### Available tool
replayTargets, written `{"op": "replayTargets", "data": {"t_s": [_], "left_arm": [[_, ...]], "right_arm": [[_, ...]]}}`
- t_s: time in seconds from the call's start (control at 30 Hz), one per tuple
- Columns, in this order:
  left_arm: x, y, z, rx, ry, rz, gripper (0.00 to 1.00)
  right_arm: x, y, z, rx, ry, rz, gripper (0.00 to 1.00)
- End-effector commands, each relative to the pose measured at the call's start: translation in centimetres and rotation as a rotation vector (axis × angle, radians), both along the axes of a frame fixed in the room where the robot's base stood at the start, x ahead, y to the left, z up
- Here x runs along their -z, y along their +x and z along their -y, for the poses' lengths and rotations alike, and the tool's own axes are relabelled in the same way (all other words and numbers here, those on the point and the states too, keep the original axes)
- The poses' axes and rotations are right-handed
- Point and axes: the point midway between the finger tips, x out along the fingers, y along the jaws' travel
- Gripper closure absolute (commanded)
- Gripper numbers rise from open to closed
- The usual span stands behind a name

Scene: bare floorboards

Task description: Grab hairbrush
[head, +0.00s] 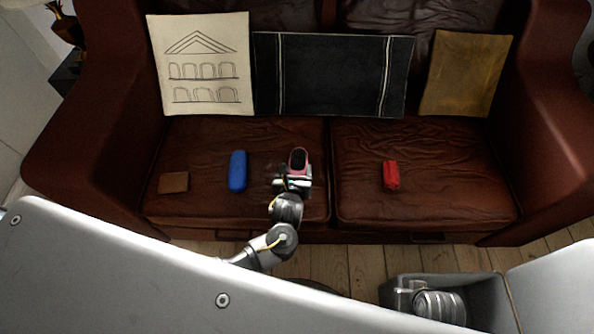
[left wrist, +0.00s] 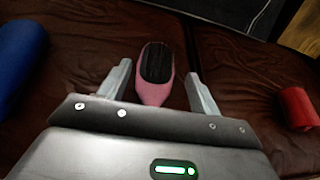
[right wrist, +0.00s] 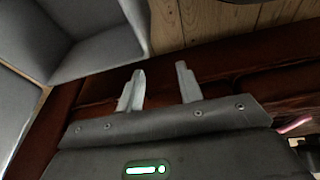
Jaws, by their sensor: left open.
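The hairbrush (head: 299,159) has a pink body and a dark bristle face. It lies on the left seat cushion of the sofa, near the middle gap. In the left wrist view the hairbrush (left wrist: 157,68) shows between the fingers, with its handle toward the palm. My left gripper (head: 292,180) is open, with a finger to each side of the brush in the picture and visible gaps. I cannot tell the height between them. My right gripper (right wrist: 160,73) is open and empty, low beside the sofa. A pink sliver shows at the right edge of the right wrist view.
On the brown leather sofa lie a blue case (head: 237,171), a brown wallet-like square (head: 173,183) and a red pouch (head: 391,175). Cushions (head: 200,65) and a dark cloth (head: 330,75) lean on the backrest. The right seat is mostly clear.

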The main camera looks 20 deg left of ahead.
Motion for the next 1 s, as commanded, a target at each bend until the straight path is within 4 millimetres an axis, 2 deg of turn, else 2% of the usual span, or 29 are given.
{"op": "replayTargets", "data": {"t_s": [0.27, 0.5, 0.67, 0.93, 1.0], "left_arm": [[0.5, 0.8, -0.1, 0.0, -0.001, 0.0, 0.37], [1.8, 3.5, -0.3, -0.001, -0.002, 0.0, 0.37], [2.2, 4.8, -0.5, 0.0, -0.002, -0.001, 0.37], [2.2, 5.0, -0.5, 0.002, -0.002, -0.002, 0.37], [2.2, 5.0, -0.5, 0.002, -0.002, -0.002, 0.43]], "right_arm": [[-0.8, -0.1, 0.0, 0.001, 0.0, 0.006, 0.64], [-4.1, -0.7, 0.2, 0.003, 0.002, 0.028, 0.64], [-5.7, -1.1, 0.3, 0.004, 0.001, 0.035, 0.64], [-6.1, -1.3, 0.3, 0.005, 0.001, 0.033, 0.64], [-6.1, -1.3, 0.3, 0.005, 0.001, 0.033, 0.64]]}}
